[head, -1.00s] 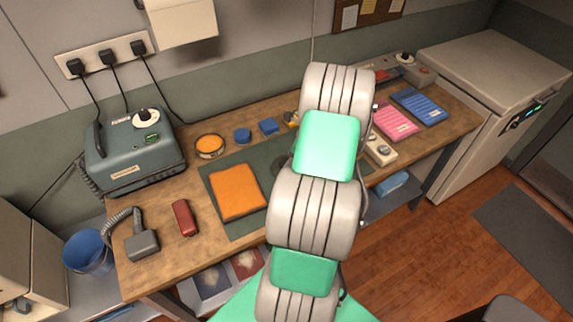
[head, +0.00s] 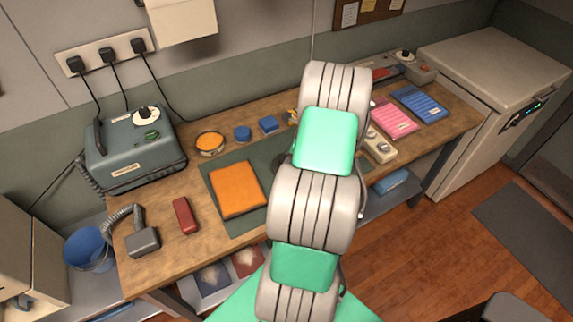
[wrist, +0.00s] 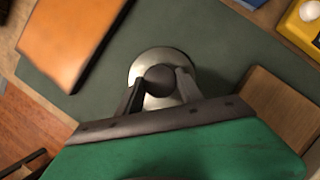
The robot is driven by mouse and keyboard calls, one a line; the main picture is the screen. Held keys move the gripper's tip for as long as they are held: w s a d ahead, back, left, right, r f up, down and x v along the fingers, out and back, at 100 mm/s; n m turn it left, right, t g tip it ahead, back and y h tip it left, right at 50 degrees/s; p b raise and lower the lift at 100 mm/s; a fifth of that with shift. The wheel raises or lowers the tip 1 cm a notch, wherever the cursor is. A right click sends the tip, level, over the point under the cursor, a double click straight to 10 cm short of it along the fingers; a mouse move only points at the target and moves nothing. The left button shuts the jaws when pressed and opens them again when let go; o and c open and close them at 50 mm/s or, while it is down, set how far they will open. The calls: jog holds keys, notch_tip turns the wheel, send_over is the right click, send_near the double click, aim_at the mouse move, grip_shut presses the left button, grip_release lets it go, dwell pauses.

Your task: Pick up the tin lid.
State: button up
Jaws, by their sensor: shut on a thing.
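The tin lid (wrist: 150,62) is a round, pale metal disc with a dark round knob (wrist: 160,80) in its middle. It shows in the wrist view over the dark green mat (wrist: 215,45). My gripper (wrist: 161,86) has one finger on each side of the knob and is shut on it. I cannot tell whether the lid touches the mat or is slightly above it. In the head view my arm hides the gripper and most of the lid.
An orange cloth-like item (head: 237,189) lies on the mat left of the lid. A wooden block (wrist: 285,108) and a yellow item (wrist: 302,25) are to the right in the wrist view. A red item (head: 184,216) and a grey-green machine (head: 134,152) stand farther left.

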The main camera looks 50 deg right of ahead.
jog(key=shift+c, duration=0.8)
